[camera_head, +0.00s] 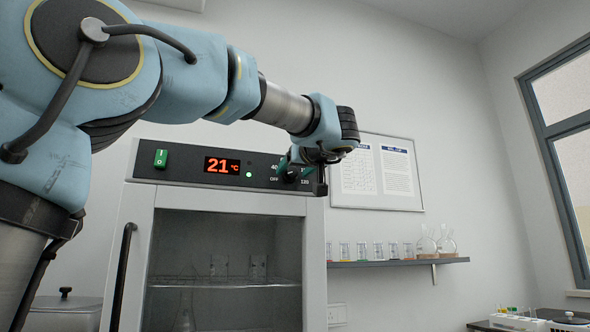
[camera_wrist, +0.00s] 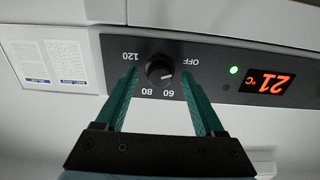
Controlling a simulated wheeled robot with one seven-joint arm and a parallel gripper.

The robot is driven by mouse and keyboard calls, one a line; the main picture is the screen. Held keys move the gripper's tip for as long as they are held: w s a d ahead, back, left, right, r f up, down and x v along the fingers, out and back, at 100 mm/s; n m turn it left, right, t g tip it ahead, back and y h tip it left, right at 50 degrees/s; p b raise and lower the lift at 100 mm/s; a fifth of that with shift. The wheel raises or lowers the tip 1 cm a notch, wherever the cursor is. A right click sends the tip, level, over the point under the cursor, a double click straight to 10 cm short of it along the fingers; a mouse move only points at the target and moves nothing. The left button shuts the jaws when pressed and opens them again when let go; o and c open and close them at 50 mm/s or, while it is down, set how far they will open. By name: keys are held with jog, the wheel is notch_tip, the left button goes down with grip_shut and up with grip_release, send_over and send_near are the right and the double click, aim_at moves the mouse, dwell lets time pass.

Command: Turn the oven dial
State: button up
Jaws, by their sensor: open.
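The black round oven dial (camera_wrist: 158,71) sits on the dark control panel. In the wrist view, which is upside down, marks reading OFF, 60, 80 and 120 surround it. Where its pointer is set is hard to tell. My gripper (camera_wrist: 158,75) is open, with one green finger on each side of the dial and a gap visible on both sides. In the head view my gripper (camera_head: 298,172) is in front of the right end of the oven panel and largely covers the dial. The oven (camera_head: 312,260) shows a red display (camera_head: 220,166) reading 21 °C.
A green power switch (camera_head: 160,158) and a lit green lamp (camera_head: 249,174) are on the panel. The oven door with its black handle (camera_head: 123,275) is shut. A wall shelf (camera_head: 400,262) with glassware and a framed notice (camera_head: 377,172) are to the right.

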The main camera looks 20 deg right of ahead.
grip_shut()
dwell(0.5)
